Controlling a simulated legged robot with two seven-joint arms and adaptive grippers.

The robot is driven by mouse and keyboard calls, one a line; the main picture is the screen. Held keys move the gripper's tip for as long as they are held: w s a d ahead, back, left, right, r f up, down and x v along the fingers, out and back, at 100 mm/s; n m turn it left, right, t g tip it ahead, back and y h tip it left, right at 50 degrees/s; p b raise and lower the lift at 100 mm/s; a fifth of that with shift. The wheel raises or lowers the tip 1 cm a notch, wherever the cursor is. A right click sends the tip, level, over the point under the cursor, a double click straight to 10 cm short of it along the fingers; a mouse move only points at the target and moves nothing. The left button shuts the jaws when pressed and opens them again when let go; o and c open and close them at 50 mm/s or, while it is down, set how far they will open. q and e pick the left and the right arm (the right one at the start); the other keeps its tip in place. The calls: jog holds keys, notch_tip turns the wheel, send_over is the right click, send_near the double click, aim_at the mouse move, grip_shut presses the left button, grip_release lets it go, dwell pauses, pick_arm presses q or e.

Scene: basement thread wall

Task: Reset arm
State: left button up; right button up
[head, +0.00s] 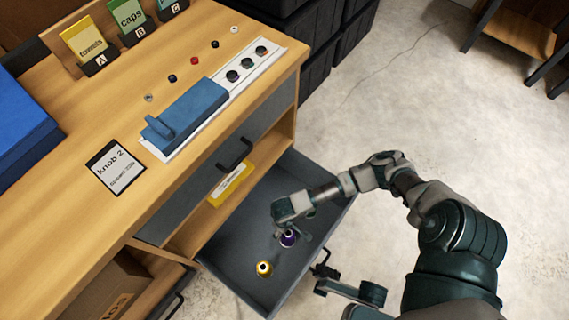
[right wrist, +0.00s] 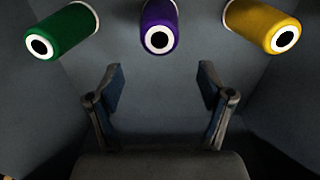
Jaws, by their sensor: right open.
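My right arm reaches over an open grey drawer (head: 225,262), and its gripper (head: 291,234) is inside it. In the right wrist view the gripper (right wrist: 161,78) is open with nothing between its fingers. A purple spool (right wrist: 159,28) stands ahead of the gap between the fingertips, apart from them. A green spool (right wrist: 60,32) is to its left and a yellow spool (right wrist: 264,26) to its right. In the head view the purple spool (head: 288,239) is partly hidden by the gripper. I cannot make out my left gripper.
The drawer's black handle (head: 325,268) is near my arm.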

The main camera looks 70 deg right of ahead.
jog(key=shift+r, duration=1.75)
